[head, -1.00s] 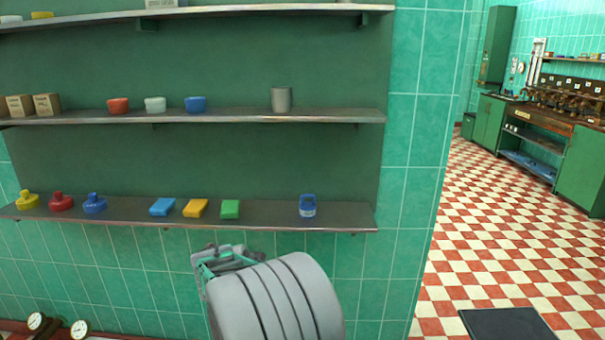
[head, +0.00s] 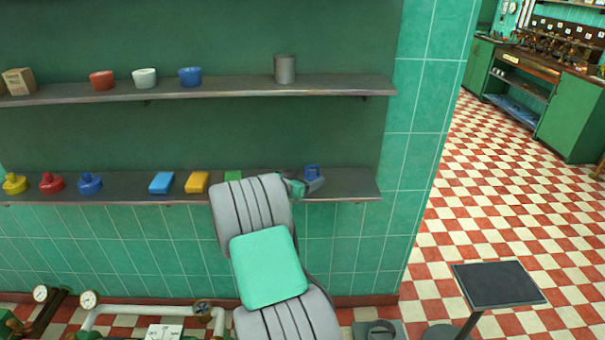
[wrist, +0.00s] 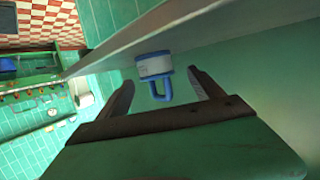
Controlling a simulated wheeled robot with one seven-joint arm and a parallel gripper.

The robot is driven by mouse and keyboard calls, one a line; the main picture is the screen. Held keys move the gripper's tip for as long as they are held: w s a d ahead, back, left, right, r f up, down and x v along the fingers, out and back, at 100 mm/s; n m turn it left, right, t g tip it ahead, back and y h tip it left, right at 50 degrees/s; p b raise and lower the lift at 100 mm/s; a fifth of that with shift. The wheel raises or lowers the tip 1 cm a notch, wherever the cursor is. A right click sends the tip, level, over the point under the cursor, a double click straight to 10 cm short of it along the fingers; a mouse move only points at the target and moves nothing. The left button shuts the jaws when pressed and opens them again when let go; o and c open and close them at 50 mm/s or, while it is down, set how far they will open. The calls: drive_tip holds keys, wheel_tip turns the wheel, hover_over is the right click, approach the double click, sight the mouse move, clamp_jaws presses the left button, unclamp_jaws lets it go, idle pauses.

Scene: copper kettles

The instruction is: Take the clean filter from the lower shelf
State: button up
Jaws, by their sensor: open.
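The filter (wrist: 154,66) is a small white cylinder with blue rims and a blue loop handle, near the right end of the lower shelf (head: 345,185). In the head view the filter (head: 312,171) is partly hidden by my gripper (head: 307,187). In the wrist view my gripper (wrist: 160,88) is open, with one finger on each side of the blue handle. The white body lies just beyond the fingertips. I see no contact between fingers and filter.
Blue, yellow and green blocks (head: 197,182) lie left of my arm on the lower shelf. Blue, red and yellow knobbed pieces (head: 51,183) stand farther left. The upper shelf (head: 240,91) runs above, with a grey cup (head: 285,69) over the filter. A dark-topped stand (head: 497,284) is at right.

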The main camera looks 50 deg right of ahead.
sight(316, 175)
drive_tip(key=p+x, duration=0.1)
drive_tip(key=x, duration=0.2)
drive_tip(key=p+x, duration=0.1)
drive_tip(key=x, duration=0.2)
drive_tip(key=shift+s+d+f, duration=0.15)
drive_tip(key=shift+d+f, duration=0.15)
drive_tip(key=shift+d, duration=0.05)
drive_tip(key=c, duration=1.5)
